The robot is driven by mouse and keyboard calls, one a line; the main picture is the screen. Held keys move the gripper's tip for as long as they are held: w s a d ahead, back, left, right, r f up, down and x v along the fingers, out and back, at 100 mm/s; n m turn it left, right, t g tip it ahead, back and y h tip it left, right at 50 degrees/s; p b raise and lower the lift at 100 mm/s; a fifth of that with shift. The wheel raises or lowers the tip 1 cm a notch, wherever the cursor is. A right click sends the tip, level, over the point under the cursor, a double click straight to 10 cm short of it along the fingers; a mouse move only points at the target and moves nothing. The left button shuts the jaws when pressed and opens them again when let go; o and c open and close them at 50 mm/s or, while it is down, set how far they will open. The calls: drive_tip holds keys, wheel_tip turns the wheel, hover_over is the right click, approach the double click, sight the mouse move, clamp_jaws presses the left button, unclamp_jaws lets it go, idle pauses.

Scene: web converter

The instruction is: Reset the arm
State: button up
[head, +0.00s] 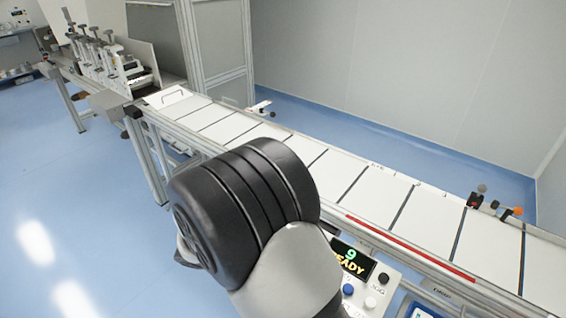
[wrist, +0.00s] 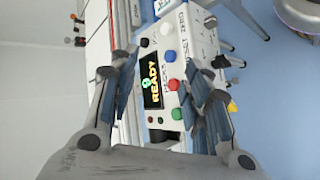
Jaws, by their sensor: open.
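My gripper (wrist: 163,88) shows in the wrist view with its two fingers apart and nothing between them. Beyond the fingers is a white control box (wrist: 185,40) with a dark screen (wrist: 151,83) reading "READY" and a green digit. Coloured buttons, including a red button (wrist: 173,84) and a blue button (wrist: 167,56), sit beside the screen. In the head view my dark, bulky arm joint covers the lower middle and hides part of the control box (head: 372,298). Its screen (head: 352,262) reads "9 READY". The gripper's fingers are hidden in the head view.
A long conveyor (head: 330,173) with white panels runs from upper left to lower right behind my arm. A machine (head: 105,55) with several upright parts stands at its far end. A red strip (head: 410,247) lines its near edge. Blue floor (head: 70,190) is open at left.

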drive_tip(key=s+d+r+m+t+y, duration=0.1)
drive_tip(key=s+d+r+t+y, duration=0.1)
drive_tip(key=s+d+r+y, duration=0.3)
drive_tip(key=s+d+r+m+t+y, duration=0.2)
drive_tip(key=s+d+r+y, duration=0.3)
drive_tip(key=s+r, duration=0.4)
drive_tip(key=shift+d+r+y, duration=0.2)
drive_tip(key=shift+r+y, duration=0.2)
drive_tip(key=shift+r, duration=1.85)
